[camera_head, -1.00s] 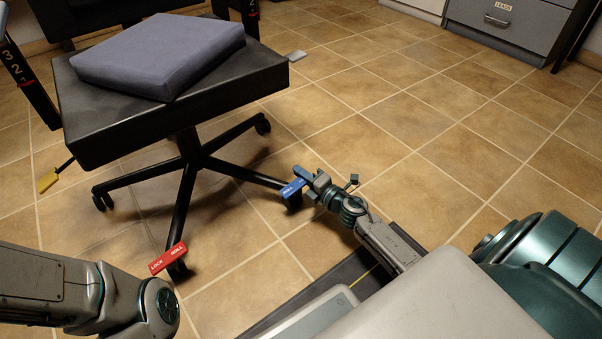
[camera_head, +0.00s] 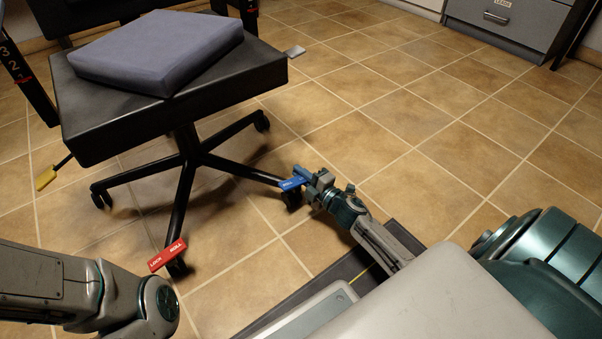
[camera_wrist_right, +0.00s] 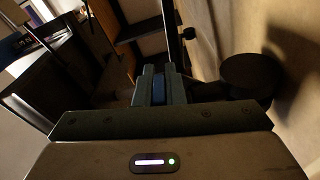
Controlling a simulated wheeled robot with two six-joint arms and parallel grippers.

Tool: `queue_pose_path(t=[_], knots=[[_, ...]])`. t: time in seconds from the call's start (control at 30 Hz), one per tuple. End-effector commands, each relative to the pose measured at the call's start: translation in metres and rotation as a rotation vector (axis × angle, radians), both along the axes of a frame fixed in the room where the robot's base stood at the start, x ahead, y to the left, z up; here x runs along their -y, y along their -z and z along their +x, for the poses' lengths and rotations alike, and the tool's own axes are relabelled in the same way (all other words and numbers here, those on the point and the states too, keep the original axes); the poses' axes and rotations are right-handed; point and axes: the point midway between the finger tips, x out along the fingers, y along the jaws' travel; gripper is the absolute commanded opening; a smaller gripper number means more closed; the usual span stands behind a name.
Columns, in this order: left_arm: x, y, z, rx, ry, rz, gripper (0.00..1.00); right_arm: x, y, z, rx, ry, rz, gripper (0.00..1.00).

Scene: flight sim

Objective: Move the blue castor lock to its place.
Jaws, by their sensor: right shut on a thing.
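The blue castor lock (camera_head: 291,183) is a small blue lever with white lettering at the end of the chair's right-hand leg, above a black castor (camera_head: 291,199). My right gripper (camera_head: 303,176) is at this lever and shut on it. In the right wrist view, the blue lever (camera_wrist_right: 158,90) shows between the two fingers of the gripper (camera_wrist_right: 160,78). The red castor lock (camera_head: 168,257), with white lettering, sits on the front leg's castor. My left arm (camera_head: 90,290) comes in at the lower left; its gripper is out of the picture.
The black chair (camera_head: 180,100) has a grey cushion (camera_head: 160,52) on its seat and a yellow-tipped lever (camera_head: 46,178) at its left. Open tiled floor (camera_head: 430,130) lies to the right. A grey drawer unit (camera_head: 505,22) stands at the back right.

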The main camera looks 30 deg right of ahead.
Motion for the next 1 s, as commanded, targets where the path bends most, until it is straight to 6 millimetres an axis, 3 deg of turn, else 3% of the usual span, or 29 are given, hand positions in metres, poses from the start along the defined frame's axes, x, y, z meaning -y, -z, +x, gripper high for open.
queue_pose_path(t=[0.07,0.1,0.2,0.77,1.0], knots=[[0.0000,0.0003,0.0001,0.000,0.000,0.000,0.36,0.0003,0.0010,0.0000,-0.002,0.001,0.002,0.00],[0.0000,0.0003,0.0001,0.000,0.000,0.000,0.36,0.0003,0.0010,0.0000,-0.002,0.001,0.002,0.13],[0.0000,0.0002,0.0002,0.000,0.000,0.000,0.36,0.0002,0.0009,0.0000,-0.001,0.001,0.001,0.31],[0.0003,0.0004,0.0013,-0.004,-0.001,0.002,0.36,-0.0004,0.0010,-0.0004,0.000,0.000,-0.008,0.31],[0.0001,0.0016,0.0006,-0.002,0.000,0.001,0.36,0.0001,-0.0047,-0.0004,0.011,-0.001,-0.152,0.31]])
